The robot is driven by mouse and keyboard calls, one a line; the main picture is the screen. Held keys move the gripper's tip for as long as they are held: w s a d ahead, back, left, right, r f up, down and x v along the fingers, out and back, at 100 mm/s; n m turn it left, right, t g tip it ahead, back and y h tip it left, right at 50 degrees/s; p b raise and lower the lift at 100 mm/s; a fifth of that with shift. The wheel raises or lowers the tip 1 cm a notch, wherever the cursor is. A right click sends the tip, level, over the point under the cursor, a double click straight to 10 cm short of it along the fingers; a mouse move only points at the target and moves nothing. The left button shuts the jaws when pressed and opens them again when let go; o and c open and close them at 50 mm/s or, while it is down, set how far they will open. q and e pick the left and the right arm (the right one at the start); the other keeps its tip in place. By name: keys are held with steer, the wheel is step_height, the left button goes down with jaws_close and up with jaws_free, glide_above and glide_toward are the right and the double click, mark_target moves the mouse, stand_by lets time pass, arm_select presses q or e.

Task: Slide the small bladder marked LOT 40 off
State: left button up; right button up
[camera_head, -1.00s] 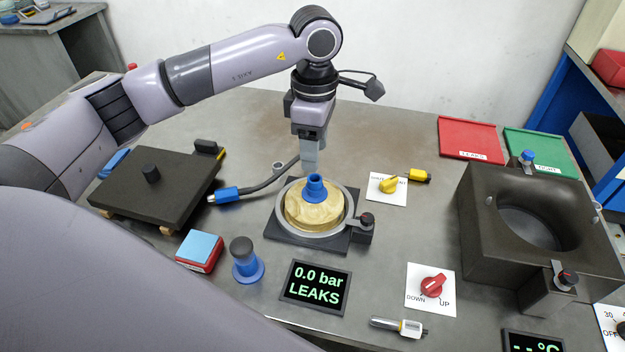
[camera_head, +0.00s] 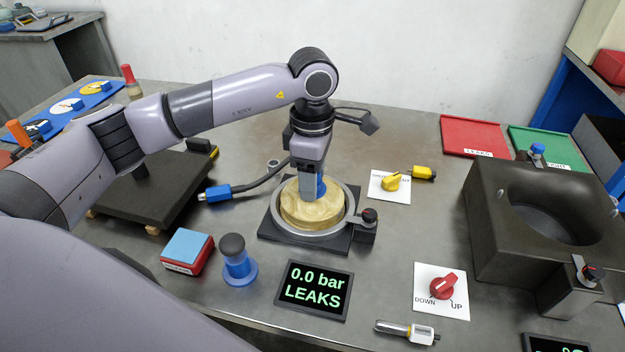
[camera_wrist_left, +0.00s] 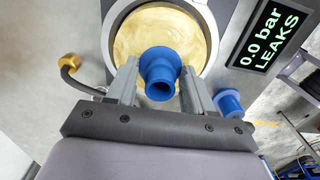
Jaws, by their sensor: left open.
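A round tan bladder (camera_head: 306,212) with a blue neck (camera_wrist_left: 160,68) sits inside a grey clamp ring (camera_head: 350,205) on a black base (camera_head: 277,235). No LOT 40 mark is readable on it. My left gripper (camera_head: 312,192) points down over the bladder. In the left wrist view, my left gripper (camera_wrist_left: 160,82) is open, with one finger on each side of the blue neck. I cannot tell whether a finger touches it. In the head view the fingers hide much of the neck. My right gripper is not in view.
A display (camera_head: 315,289) reads 0.0 bar LEAKS in front of the ring. A blue pump-like piece (camera_head: 237,262), a blue-and-red block (camera_head: 187,251) and a hose with a blue end (camera_head: 218,192) lie to the left. A black hollow block (camera_head: 490,245) stands right, before red (camera_head: 468,135) and green trays (camera_head: 548,146).

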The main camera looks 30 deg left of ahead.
arm_select(q)
steer(key=shift+r, duration=0.1)
jaws_close()
steer(key=shift+r, duration=0.1)
steer(key=shift+r+p, duration=1.7)
steer(key=shift+r, duration=0.9)
